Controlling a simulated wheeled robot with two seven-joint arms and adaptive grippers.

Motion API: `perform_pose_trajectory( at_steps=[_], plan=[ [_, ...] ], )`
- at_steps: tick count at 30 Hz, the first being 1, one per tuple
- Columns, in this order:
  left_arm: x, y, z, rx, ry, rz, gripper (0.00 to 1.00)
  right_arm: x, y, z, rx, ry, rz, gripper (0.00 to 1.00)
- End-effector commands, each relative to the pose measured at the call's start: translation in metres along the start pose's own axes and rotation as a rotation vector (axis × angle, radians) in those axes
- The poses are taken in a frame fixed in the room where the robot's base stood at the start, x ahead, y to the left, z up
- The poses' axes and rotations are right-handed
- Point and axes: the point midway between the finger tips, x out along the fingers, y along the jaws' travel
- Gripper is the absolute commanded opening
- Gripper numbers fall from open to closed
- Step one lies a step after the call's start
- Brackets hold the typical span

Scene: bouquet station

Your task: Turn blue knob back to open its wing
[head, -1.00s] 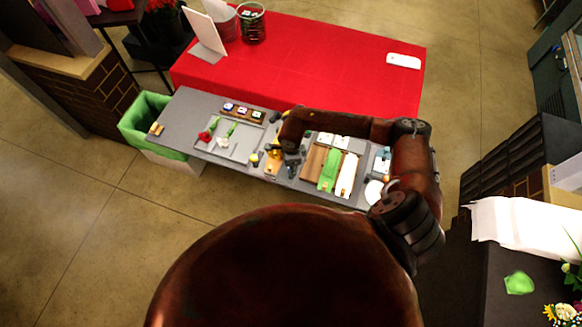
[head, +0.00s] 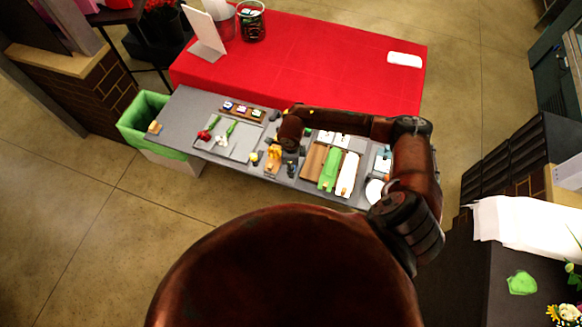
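A brown strip with several small coloured tiles (head: 242,110) lies at the back of the grey table, left of my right arm. One tile at its left end looks blue, but I cannot make out a knob or a wing for certain. My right gripper (head: 290,166) points down over the middle of the grey table, beside a yellow-orange item (head: 273,157). Its fingers are dark and too small to read, and I cannot tell whether they touch anything. My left gripper is not in view.
A grey tray (head: 238,149) holds a red rose (head: 204,135) and a white flower (head: 221,141). Right of my gripper lie a green strip (head: 329,170) and a white strip (head: 348,174). A red-covered table (head: 320,70) stands behind; a green-lined bin (head: 145,112) stands left.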

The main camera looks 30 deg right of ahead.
Motion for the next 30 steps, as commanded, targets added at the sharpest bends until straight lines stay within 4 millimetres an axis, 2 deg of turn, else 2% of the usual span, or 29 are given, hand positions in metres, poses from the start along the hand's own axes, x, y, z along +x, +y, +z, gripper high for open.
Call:
perform_pose_trajectory(
  at_steps=[12,30],
  plan=[
    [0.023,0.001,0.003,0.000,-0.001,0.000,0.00,0.003,-0.001,0.000,0.393,0.015,-0.001,0.00],
    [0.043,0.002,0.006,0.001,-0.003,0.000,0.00,0.002,-0.001,0.000,0.961,0.036,0.000,0.00]
  ],
)
